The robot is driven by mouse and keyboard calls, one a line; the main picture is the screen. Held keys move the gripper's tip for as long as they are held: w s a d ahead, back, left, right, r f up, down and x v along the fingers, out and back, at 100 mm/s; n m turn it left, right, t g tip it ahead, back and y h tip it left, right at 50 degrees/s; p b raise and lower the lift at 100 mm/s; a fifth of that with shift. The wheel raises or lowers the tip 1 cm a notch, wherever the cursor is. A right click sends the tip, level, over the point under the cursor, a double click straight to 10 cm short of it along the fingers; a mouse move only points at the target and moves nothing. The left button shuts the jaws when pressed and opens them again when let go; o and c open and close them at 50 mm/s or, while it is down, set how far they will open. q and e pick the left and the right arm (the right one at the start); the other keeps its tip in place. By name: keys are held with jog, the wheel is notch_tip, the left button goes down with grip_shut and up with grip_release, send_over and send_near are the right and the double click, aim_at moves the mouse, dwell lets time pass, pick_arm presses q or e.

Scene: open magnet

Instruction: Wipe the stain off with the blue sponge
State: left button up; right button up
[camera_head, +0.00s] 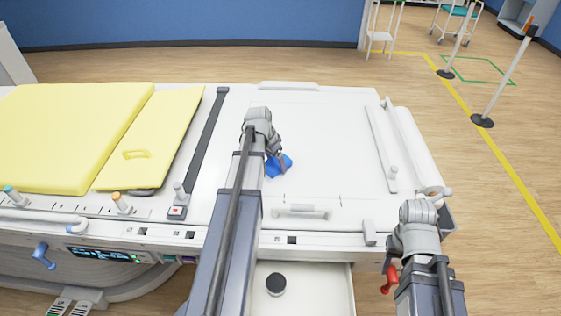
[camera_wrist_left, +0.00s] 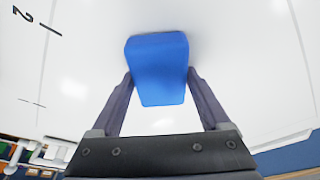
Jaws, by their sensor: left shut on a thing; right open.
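The sponge's far end appears to touch or nearly touch the white surface. No stain shows in either view; my left arm and the sponge hide part of the surface.
A yellow pad (camera_head: 70,130) covers the table's left part, with a dark strip (camera_head: 207,140) beside it. A white handle (camera_head: 300,211) stands near the front edge. A white roll (camera_head: 415,150) lies at the right end. An open drawer (camera_head: 320,285) holds a black round object (camera_head: 276,284).

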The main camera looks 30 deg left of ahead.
pick_arm(q)
jog(key=shift+s+a, duration=0.25)
jog(key=shift+a, duration=0.25)
jog(key=shift+s+a, duration=0.25)
jog(key=shift+a, duration=0.2)
jog(key=shift+a, duration=0.1)
jog(key=shift+s+a, duration=0.45)
jog(key=shift+a, duration=0.3)
jog(key=shift+s+a, duration=0.4)
jog(key=shift+a, duration=0.3)
jog(key=shift+f, duration=0.15)
jog(key=shift+d, duration=0.1)
jog(key=shift+d, duration=0.1)
jog(key=shift+w+d, duration=0.45)
jog(key=shift+d, duration=0.3)
jog(key=shift+w+d, duration=0.45)
jog(key=shift+d, duration=0.25)
